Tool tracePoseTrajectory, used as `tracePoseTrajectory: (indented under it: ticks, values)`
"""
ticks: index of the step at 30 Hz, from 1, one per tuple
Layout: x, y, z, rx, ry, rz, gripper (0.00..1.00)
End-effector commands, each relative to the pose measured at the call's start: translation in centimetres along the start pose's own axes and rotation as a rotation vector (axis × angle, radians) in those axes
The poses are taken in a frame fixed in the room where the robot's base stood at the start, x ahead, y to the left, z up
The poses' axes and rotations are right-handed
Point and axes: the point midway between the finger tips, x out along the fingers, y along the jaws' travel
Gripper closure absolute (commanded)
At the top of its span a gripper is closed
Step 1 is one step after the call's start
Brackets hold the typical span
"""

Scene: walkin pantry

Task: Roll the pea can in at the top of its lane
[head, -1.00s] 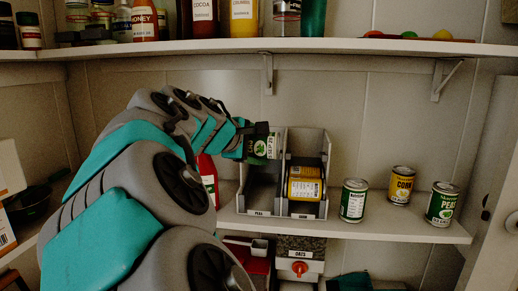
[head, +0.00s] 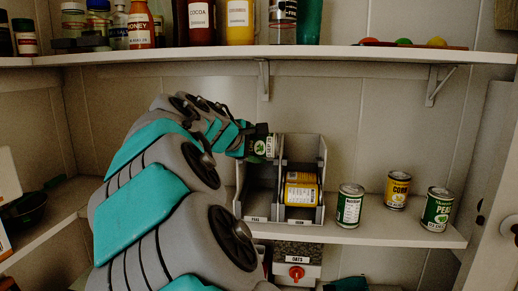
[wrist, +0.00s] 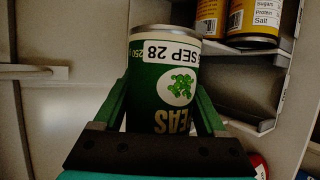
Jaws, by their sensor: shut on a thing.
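A green and white pea can (wrist: 160,85) is held between my gripper's two fingers (wrist: 163,100), its label upside down in the wrist view. In the head view the held can (head: 270,147) is at the upper left of the grey two-lane dispenser (head: 321,160), near the top of the left lane. My gripper (head: 262,146) is partly hidden by my arm there. The left lane, labelled PEAS (head: 255,219), looks empty in its visible part. The right lane holds yellow corn cans (head: 301,190). I cannot tell whether the held can touches the dispenser.
On the shelf right of the dispenser stand a green and white can (head: 350,205), a yellow corn can (head: 397,190) and another pea can (head: 438,208). An upper shelf (head: 350,52) with bottles runs above. A container labelled OATS (head: 297,262) stands below.

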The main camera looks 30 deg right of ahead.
Motion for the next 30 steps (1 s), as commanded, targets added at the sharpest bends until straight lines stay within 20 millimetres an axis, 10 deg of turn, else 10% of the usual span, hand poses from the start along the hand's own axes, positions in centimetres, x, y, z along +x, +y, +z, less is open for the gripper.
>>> tracePoseTrajectory:
  ticks: [30]
  values:
    - [3.7, 0.3, -1.4, -0.001, -0.001, -0.002, 1.00]
